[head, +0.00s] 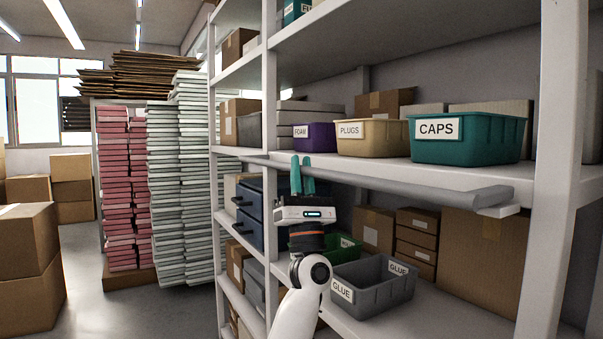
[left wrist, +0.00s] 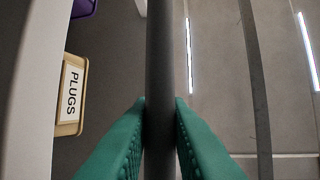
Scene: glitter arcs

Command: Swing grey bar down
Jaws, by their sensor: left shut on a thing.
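The grey bar (head: 410,187) runs along the front of the shelf that carries the labelled bins, at about the shelf edge's height. In the left wrist view the bar (left wrist: 160,60) runs down the middle of the picture. My left gripper (head: 302,168) has green fingers and reaches up to the bar from below. In the left wrist view its two fingers (left wrist: 160,115) press on the bar from both sides. The bar's right end sits by a white bracket (head: 498,211). My right gripper shows in neither view.
Purple FOAM (head: 315,138), tan PLUGS (head: 373,138) and teal CAPS (head: 480,139) bins stand on the shelf behind the bar. A grey GLUE bin (head: 372,298) stands on the lower shelf, right of my arm. A white post (head: 553,140) rises at right. Stacked boxes stand at left.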

